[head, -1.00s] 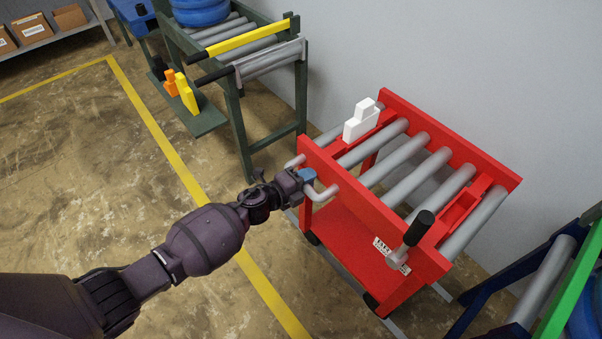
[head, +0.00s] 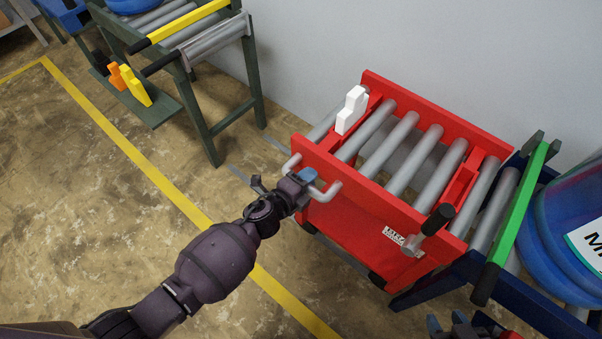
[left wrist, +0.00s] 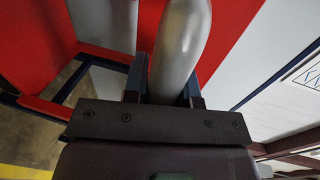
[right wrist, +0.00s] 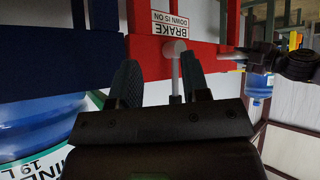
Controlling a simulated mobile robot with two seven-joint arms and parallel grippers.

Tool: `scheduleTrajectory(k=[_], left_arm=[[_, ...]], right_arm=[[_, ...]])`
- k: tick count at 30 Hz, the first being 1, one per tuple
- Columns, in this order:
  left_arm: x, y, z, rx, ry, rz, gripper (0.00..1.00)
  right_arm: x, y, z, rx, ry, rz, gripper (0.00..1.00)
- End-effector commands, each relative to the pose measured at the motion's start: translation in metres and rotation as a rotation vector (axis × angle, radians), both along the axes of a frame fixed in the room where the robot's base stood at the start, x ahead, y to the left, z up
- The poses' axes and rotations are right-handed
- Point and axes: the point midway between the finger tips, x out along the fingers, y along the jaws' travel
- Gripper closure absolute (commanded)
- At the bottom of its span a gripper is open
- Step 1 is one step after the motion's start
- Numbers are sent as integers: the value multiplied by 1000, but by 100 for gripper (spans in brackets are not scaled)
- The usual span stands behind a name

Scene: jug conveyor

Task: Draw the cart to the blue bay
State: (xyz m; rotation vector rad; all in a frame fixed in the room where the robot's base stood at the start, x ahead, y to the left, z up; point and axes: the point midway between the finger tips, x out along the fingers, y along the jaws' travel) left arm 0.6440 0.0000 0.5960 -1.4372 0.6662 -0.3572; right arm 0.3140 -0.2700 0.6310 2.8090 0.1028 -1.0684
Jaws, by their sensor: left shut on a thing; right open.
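The red cart (head: 345,215) with grey rollers stands at centre right in the head view. Its right end is up against the dark blue bay (head: 530,300); I cannot tell whether they touch. My left gripper (head: 308,178) is shut on the cart's grey handle (head: 328,193), which also shows between the fingers in the left wrist view (left wrist: 180,45). The brake lever (head: 435,222) has a black grip and points up. My right gripper (right wrist: 160,85) is open below the brake label (right wrist: 175,24), with a grey lever stalk between its fingers.
A green bar (head: 515,215) edges the blue bay, and a blue water jug (head: 565,240) stands on it. A green-framed roller stand (head: 205,135) is at upper left.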

Motion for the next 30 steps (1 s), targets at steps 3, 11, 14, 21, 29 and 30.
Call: scheduleTrajectory(k=[3,11,14,21,29,30], left_arm=[[-4,-3,-2,0,4,-3,100],[-5,-5,-2,-1,4,-5,100],[-6,-6,-2,-2,5,-6,73],[-4,-4,-1,-1,3,-3,49],[-5,-1,1,0,0,-1,49],[-7,0,2,0,0,-1,49]], right_arm=[[-1,0,-1,0,3,-1,57],[-1,0,-1,0,3,-1,57],[-1,0,-1,0,3,0,57],[0,-1,-1,-1,2,0,57],[1,-1,2,0,-4,0,57],[2,-1,4,1,-7,-1,57]])
